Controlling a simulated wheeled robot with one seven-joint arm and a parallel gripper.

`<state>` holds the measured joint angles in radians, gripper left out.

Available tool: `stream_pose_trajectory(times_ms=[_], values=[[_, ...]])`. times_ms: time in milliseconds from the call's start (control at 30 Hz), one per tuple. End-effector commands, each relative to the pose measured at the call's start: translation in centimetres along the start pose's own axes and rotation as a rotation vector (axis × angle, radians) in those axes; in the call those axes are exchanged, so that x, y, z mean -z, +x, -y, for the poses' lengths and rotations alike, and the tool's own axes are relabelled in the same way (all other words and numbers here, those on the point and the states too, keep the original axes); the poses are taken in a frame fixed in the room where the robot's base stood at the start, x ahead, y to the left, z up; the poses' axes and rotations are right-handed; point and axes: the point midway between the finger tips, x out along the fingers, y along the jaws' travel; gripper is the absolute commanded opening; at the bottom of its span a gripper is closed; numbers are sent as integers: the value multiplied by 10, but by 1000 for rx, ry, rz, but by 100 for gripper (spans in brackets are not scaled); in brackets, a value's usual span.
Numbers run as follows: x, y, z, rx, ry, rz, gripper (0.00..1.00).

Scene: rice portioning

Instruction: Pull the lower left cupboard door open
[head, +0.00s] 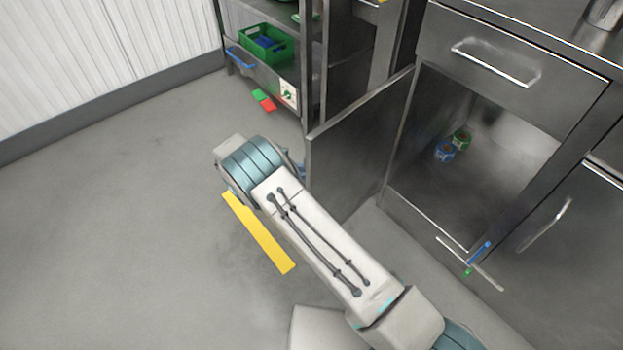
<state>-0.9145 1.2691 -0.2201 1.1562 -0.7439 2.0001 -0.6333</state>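The lower left cupboard door (358,143) stands wide open, swung out from the cupboard's left side. The cupboard's opening shows its bare interior (502,165), with a blue tin (444,151) and a green tin (461,139) inside. My arm reaches in from the bottom right to the outer left side of the door. My gripper is hidden behind my own arm, near the door's free edge. I cannot see its fingers or whether it touches the door.
A drawer with a bar handle (496,62) is above the opening. Another closed door with a handle (545,225) is at right. A shelf rack holds a green crate (266,43). Red and green pieces (264,101) and a yellow strip (258,234) are left of the door. The left floor is clear.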

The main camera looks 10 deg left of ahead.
Motion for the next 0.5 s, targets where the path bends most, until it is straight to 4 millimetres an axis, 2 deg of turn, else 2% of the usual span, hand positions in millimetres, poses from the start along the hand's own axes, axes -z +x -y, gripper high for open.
stream_pose_trajectory(times_ms=[500], values=[[1, -1, -4, 12, -4, -3, 0]])
